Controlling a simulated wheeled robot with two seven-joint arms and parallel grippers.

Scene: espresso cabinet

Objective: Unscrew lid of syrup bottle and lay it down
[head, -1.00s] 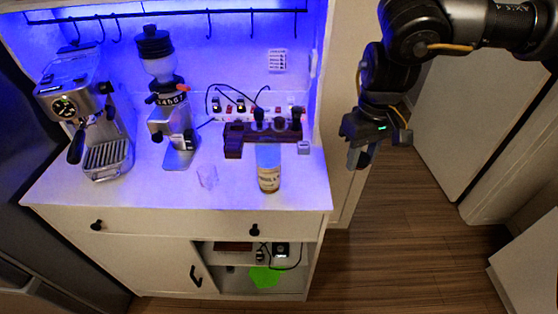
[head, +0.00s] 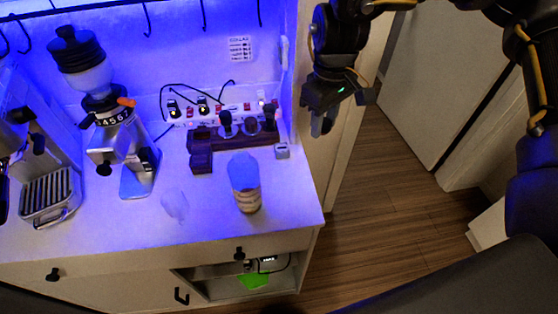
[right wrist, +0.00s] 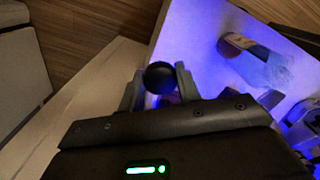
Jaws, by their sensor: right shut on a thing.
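The syrup bottle (head: 246,188) stands upright on the white counter, near its front right. It has a clear upper part and a pale label; no lid shows on it. It also shows in the right wrist view (right wrist: 254,58). My right gripper (head: 322,122) is in the air to the right of the bottle, by the cabinet's right edge. In the right wrist view, its fingers are shut on a round black piece (right wrist: 159,78), which looks like the lid. The fingers hide part of it. In the head view I cannot make the lid out. My left gripper is not in view.
A clear glass (head: 175,205) stands left of the bottle. Behind are a brown wooden stand (head: 235,139) with dark-topped tools and a power strip (head: 205,110). A grinder (head: 110,125) and an espresso machine (head: 45,180) stand left. Counter right of the bottle is clear.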

